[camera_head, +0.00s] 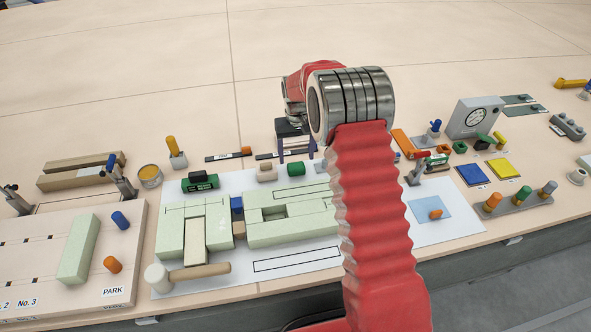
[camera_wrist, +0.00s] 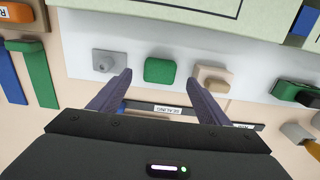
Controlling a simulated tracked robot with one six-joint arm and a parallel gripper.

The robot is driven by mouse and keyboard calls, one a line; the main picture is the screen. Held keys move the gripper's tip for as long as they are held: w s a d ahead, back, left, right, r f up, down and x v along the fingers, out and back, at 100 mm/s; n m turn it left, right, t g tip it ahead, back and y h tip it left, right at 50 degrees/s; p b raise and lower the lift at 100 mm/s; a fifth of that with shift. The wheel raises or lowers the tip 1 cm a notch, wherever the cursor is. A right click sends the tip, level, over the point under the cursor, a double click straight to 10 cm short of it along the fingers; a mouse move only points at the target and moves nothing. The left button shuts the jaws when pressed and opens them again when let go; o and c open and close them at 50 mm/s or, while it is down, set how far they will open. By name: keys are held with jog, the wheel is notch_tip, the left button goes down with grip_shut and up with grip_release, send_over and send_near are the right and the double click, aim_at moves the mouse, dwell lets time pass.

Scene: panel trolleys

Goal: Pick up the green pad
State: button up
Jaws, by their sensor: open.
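The green pad (camera_wrist: 159,71) is a small rounded block in the wrist view, on the edge of a white sheet. It lies between a grey block with a round knob (camera_wrist: 104,61) and a beige block (camera_wrist: 213,78). In the head view the green pad (camera_head: 296,169) shows small, just below my gripper (camera_head: 297,152). My gripper is open and points down, with its two dark fingers (camera_wrist: 161,80) on either side of the pad in the picture. Nothing is held. The height between fingertips and pad is hard to tell.
A labelled dark strip (camera_wrist: 153,107) lies beside the pad. Pale green blocks (camera_head: 290,230) and a mallet (camera_head: 187,275) lie on the white sheet. A dark green block (camera_head: 200,182) stands to the left. The far tabletop (camera_head: 150,70) is clear.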

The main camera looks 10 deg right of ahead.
aim_at(296, 166)
jog(key=shift+f, duration=0.1)
jog(key=shift+w+f, duration=0.15)
jog(key=shift+f, duration=2.35)
jog(key=shift+c, duration=0.3)
jog(key=c, duration=1.1)
